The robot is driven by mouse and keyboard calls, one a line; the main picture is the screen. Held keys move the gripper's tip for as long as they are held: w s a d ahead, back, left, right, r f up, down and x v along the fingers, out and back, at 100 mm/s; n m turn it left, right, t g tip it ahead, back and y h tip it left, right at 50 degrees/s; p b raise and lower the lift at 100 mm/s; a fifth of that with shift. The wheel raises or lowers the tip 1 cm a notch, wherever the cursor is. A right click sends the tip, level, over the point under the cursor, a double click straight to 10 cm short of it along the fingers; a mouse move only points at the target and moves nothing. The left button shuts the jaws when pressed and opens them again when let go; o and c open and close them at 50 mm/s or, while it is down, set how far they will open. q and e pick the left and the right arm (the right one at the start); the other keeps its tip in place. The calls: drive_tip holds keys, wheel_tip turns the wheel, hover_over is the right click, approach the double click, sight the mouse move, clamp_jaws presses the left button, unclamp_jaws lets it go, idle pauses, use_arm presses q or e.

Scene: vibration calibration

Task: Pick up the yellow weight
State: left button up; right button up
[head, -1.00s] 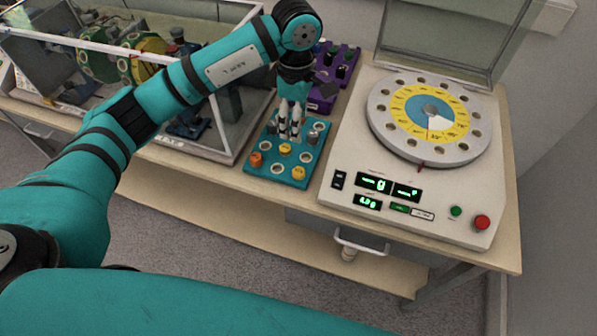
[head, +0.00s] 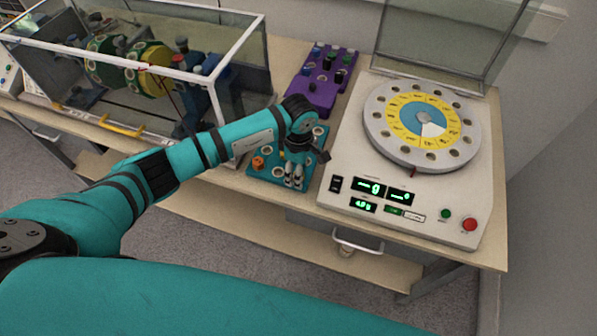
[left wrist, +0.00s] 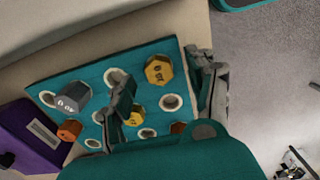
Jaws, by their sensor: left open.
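The teal tray (head: 262,173) holds weights in round holes. My left gripper (head: 293,181) is over its front right part and hides much of it in the head view. In the left wrist view, a yellow weight (left wrist: 158,68) stands between the two open fingers of my left gripper (left wrist: 166,88), apart from both. A second yellow weight (left wrist: 135,116) is beside the left-hand finger, which partly covers it. An orange weight (head: 258,162) and a grey weight (left wrist: 72,97) also sit in the tray. My right gripper is not in view.
A purple rack (head: 312,93) with several weights stands behind the tray. Right of it is a white device (head: 335,207) with a round dial (head: 430,118), displays and buttons. A glass-walled case (head: 240,90) with machinery stands at left. The table's front edge is close to the tray.

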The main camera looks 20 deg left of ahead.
use_arm(q)
drive_tip(key=shift+f, duration=0.8)
drive_tip(key=c, duration=0.8)
drive_tip(key=shift+r, duration=0.1)
